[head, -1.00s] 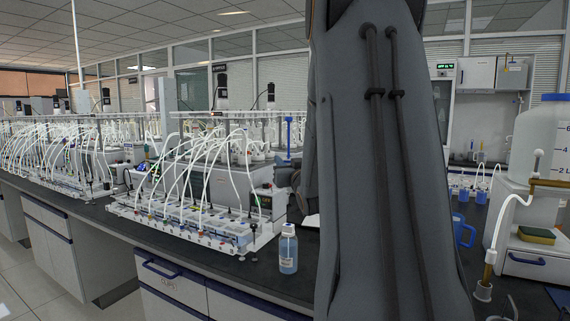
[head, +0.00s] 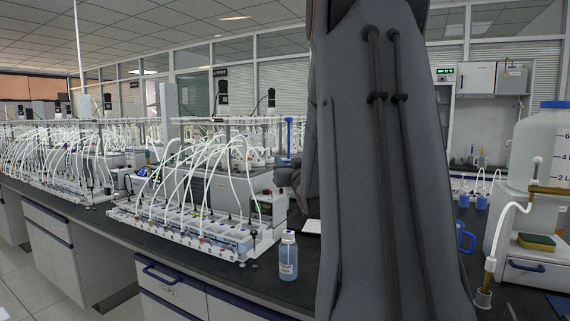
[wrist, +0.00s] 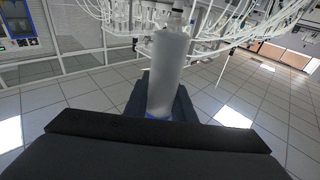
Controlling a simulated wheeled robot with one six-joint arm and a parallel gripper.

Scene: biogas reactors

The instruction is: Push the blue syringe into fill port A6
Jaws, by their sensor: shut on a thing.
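In the wrist view my gripper (wrist: 160,108) is shut on a syringe with a clear, frosted barrel (wrist: 168,72) and a blue part at its lower end. The barrel stands out from the dark fingers, its narrow tip toward the top of the picture, where white tubing hangs. I cannot tell whether the tip touches anything. In the head view my arm hides the gripper and the syringe. The nearest reactor bank (head: 185,232) has a row of small ports and white tubes along its front. I cannot tell which port is A6.
A capped bottle of pale blue liquid (head: 288,257) stands right of the bank near the bench edge. A large container with a blue cap (head: 545,140), a yellow-green sponge (head: 537,241) and a blue mug (head: 464,237) are on the right.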

